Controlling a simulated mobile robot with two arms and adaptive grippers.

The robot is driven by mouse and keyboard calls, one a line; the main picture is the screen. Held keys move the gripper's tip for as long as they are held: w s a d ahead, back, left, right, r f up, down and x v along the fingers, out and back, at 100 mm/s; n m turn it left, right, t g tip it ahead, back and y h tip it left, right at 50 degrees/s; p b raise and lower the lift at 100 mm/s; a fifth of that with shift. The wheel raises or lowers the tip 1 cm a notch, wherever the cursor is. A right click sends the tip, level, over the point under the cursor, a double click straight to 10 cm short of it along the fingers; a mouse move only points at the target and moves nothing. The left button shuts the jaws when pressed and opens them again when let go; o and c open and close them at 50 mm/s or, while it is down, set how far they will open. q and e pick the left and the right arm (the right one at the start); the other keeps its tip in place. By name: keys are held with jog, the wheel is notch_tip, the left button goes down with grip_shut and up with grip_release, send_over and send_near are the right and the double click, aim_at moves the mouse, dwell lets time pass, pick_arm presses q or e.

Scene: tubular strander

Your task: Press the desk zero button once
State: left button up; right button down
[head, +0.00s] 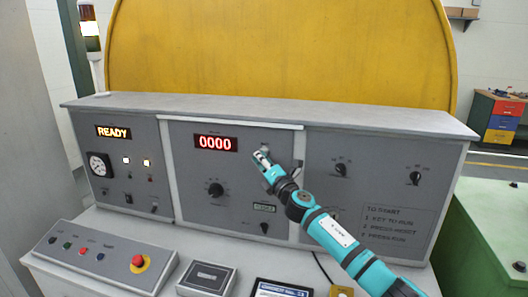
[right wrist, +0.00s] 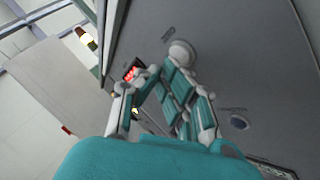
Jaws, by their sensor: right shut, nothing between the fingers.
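The desk panel carries a red display (head: 215,143) reading 0000. A round pale button (right wrist: 182,52) stands out from the grey panel in the right wrist view, with a small label beside it that is too blurred to read. In the head view the button's place is at the tip of my right gripper and I cannot make it out clearly. My right gripper (head: 265,160) is shut and empty, in front of the panel just right of the display. Its fingertips (right wrist: 159,76) appear close to the button; I cannot tell whether they touch it. My left gripper is out of view.
A READY display (head: 113,132), gauge (head: 99,165) and several knobs are on the panel. A sloped control box with a red emergency button (head: 138,261) stands at front left. A small grey box (head: 207,278) lies beside it. A yellow drum (head: 280,50) rises behind.

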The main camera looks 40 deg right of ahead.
jog(key=shift+s+a, duration=0.25)
jog(key=shift+s, duration=0.05)
jog(key=s+a+p, duration=0.1)
jog(key=a, duration=0.1)
jog(key=s+a+p, duration=0.1)
jog(key=s+a, duration=0.1)
jog(key=shift+s, duration=0.1)
dwell(0.4)
jog(key=shift+d, duration=0.1)
dwell(0.5)
